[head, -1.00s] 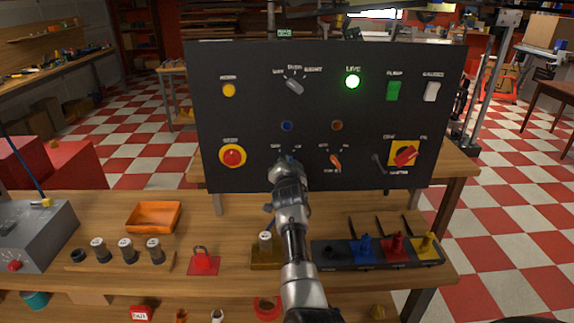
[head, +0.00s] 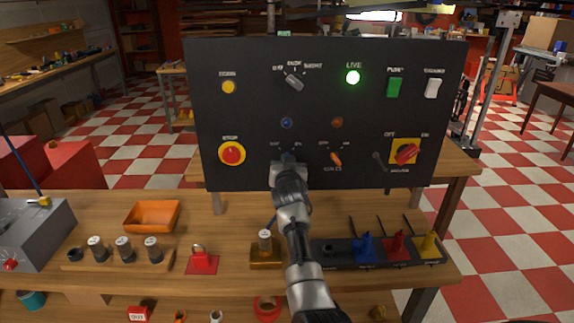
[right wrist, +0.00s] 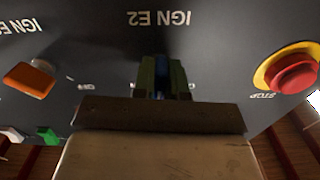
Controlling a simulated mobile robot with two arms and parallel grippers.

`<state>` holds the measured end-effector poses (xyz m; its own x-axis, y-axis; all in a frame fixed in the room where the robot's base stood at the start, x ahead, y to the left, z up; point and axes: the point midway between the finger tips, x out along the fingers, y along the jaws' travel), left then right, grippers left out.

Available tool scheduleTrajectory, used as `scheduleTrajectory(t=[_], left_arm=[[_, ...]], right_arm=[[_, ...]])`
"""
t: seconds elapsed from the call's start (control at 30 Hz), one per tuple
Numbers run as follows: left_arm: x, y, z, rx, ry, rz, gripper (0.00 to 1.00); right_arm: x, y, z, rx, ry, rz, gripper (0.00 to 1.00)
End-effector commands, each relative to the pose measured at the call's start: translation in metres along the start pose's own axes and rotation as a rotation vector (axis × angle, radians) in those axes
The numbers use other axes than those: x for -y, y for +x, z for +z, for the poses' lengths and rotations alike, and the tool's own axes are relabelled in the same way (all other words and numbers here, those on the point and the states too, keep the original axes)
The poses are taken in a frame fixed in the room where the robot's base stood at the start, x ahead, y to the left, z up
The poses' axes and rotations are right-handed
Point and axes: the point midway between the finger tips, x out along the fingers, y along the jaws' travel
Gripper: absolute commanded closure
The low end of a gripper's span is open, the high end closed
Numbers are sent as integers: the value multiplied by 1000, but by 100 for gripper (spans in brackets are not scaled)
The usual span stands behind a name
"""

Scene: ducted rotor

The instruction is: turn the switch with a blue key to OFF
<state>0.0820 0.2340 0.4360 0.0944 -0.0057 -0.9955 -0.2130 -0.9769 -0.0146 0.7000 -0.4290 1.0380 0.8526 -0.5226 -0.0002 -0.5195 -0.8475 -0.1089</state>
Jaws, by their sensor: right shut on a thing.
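The black control panel (head: 310,105) stands upright at the back of the bench. My right gripper (head: 287,159) is at its lower middle, between the red stop button and the orange key. In the right wrist view the two fingers (right wrist: 163,76) are shut on the blue key (right wrist: 164,78), under an upside-down label reading IGN E2 (right wrist: 160,18). The fingers hide most of the key and switch, so its exact angle cannot be told. In the head view the gripper covers the key. My left gripper is not in view.
The red stop button (head: 232,153) is left of the gripper. An orange key (head: 336,159), a dark lever (head: 379,161) and a red rotary switch (head: 405,152) are to the right. A green LIVE lamp (head: 353,78) is lit.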

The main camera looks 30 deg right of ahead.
Motion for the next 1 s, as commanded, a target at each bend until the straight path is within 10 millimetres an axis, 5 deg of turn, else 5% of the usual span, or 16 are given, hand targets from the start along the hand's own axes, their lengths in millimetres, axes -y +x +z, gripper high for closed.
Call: scheduleTrajectory(t=[0.6,1.0], left_arm=[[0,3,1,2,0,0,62],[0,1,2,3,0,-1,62]], right_arm=[[-1,0,-2,-4,-566,1,100],[-1,0,-3,-4,-779,1,100]])
